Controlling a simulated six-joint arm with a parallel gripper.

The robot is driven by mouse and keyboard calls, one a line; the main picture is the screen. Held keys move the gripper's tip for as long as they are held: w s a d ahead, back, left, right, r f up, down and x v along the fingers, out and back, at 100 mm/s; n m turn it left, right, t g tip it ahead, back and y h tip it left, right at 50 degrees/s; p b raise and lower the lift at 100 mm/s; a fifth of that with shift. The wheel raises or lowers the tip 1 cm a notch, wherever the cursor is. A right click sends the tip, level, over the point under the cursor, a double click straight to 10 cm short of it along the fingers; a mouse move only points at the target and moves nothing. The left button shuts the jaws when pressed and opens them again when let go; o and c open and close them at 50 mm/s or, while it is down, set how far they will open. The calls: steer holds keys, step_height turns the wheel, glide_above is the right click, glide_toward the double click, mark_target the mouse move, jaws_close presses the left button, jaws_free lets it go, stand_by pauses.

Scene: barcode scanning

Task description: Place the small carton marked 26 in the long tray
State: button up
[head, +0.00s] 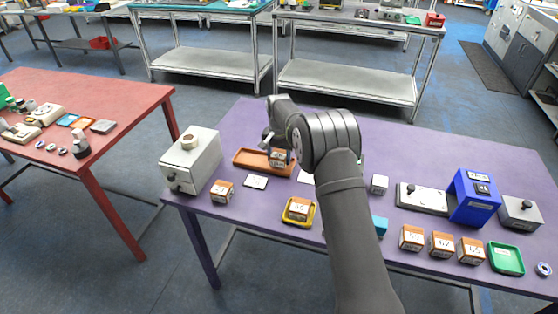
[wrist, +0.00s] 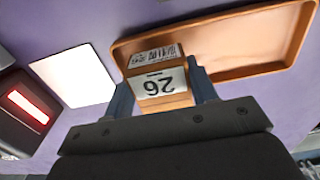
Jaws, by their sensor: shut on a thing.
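The small carton marked 26 (wrist: 160,82) is orange-brown with white labels, one with a barcode and one with the number. My gripper (wrist: 162,90) is shut on it, one finger on each side. In the head view the carton (head: 278,158) is at the right part of the long orange-brown tray (head: 244,157), with my gripper (head: 277,152) over it. In the wrist view the carton overlaps the left end of the long tray (wrist: 235,77). I cannot tell whether it touches the tray floor.
A white card (wrist: 72,75) and a dark device with a red lit window (wrist: 28,107) lie left in the wrist view. A white box machine (head: 190,160) stands left of the tray. A carton (head: 222,190) and a yellow tray (head: 288,218) holding another carton are in front.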

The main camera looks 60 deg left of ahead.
mark_target(279, 155)
steer(key=shift+f, duration=0.8)
steer(key=shift+f, duration=0.1)
steer(key=o, duration=0.8)
steer(key=shift+f, duration=0.1)
step_height(279, 155, up, 12)
steer(key=shift+r, duration=0.2)
steer(key=shift+f, duration=4.1)
